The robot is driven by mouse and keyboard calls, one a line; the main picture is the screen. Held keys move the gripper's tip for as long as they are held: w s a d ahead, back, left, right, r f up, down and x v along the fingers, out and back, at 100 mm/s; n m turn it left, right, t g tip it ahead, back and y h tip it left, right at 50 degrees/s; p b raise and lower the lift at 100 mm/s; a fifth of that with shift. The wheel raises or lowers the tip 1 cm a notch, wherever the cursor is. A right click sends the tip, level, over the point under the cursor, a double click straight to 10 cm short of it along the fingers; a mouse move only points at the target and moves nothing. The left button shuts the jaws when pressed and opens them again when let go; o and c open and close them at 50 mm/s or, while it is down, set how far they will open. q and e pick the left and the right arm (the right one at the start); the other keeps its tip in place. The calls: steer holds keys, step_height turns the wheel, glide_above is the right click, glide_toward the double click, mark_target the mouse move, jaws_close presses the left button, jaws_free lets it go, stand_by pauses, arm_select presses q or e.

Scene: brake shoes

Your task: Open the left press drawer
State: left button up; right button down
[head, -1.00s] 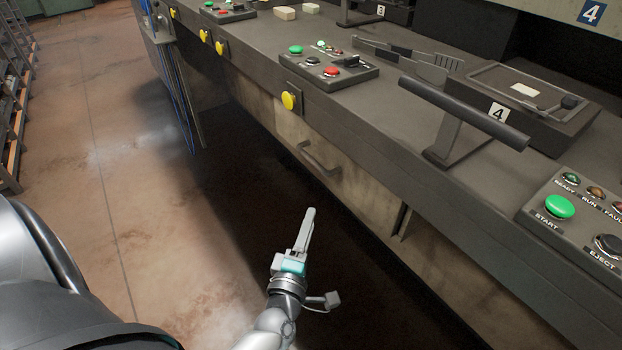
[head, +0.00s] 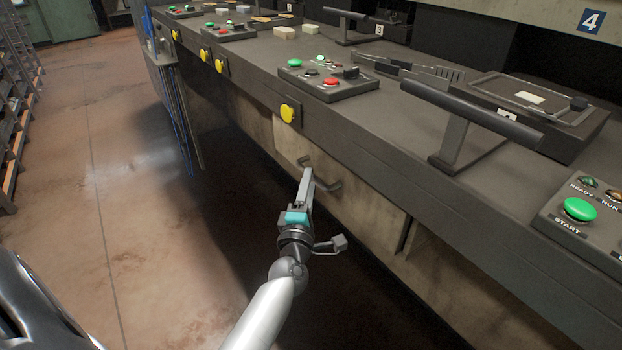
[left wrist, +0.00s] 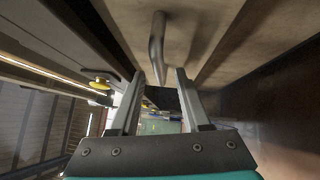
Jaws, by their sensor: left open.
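The press drawer (head: 360,205) has a pale, stained front under the bench edge, and it looks shut. Its dark bar handle (head: 333,184) shows just beyond my left gripper (head: 307,182). The left gripper is open and empty, its fingers pointing at the handle. In the left wrist view the handle (left wrist: 157,48) hangs down at the top middle, and its end lies near the gap between the two fingertips (left wrist: 158,75). I cannot tell whether the fingers touch it. In the head view the fingers cover part of the handle. My right gripper is not in view.
A yellow button (head: 290,113) sits on the bench edge above the drawer. A control box (head: 331,80) and a black press handle bar (head: 470,110) stand on the bench top. Blue cables (head: 181,115) hang at the left. The floor (head: 120,210) left of the bench is clear.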

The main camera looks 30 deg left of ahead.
arm_select(q)
steer(key=shift+b+x, duration=0.3)
steer(key=shift+x, duration=1.35)
jaws_close()
